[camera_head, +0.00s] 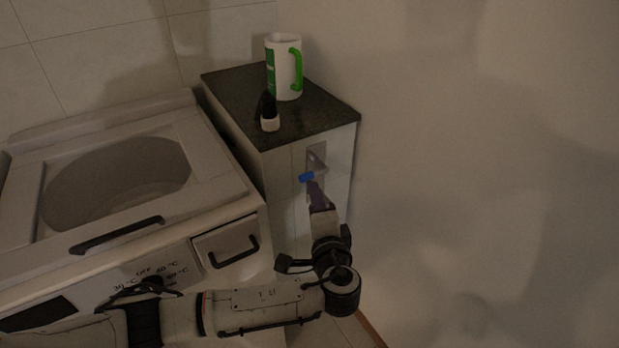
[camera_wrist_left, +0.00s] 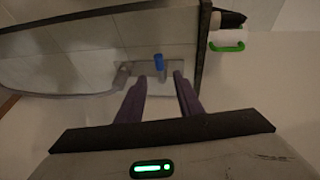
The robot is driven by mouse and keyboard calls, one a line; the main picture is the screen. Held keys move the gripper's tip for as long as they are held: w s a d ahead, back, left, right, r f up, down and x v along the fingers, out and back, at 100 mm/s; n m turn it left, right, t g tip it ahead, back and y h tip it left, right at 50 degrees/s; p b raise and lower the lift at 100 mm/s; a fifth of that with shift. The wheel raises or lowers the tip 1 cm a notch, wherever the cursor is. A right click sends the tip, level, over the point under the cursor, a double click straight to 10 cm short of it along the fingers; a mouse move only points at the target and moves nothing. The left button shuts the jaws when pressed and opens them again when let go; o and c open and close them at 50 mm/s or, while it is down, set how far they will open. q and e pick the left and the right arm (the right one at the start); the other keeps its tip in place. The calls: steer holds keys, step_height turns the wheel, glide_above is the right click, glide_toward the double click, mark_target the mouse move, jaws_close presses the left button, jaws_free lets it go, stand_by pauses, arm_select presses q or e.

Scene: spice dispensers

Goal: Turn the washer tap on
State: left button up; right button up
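The washer tap has a blue handle (camera_head: 306,177) and a grey metal body (camera_head: 317,158) on the front of a white cabinet (camera_head: 283,175). The blue handle also shows in the left wrist view (camera_wrist_left: 158,62), near the middle, just beyond the fingertips. My left gripper (camera_head: 311,184) reaches up to the tap from below. In the left wrist view its two purple fingers (camera_wrist_left: 158,78) are apart with an empty gap between them, and the handle lies ahead of this gap. Whether a finger touches the tap cannot be told. My right gripper is not in view.
A washing machine (camera_head: 245,207) with a drawer handle and dial stands left of the cabinet. A white mug with a green handle (camera_head: 284,68) and a small black-and-white bottle (camera_head: 269,113) stand on the dark cabinet top (camera_head: 320,112). A bare wall (camera_head: 470,170) is to the right.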

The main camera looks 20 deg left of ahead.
mark_target(309, 178)
arm_select(q)
steer(key=x, duration=0.9)
steer(key=shift+w+a+f, duration=0.2)
steer(key=shift+w, duration=0.15)
jaws_close()
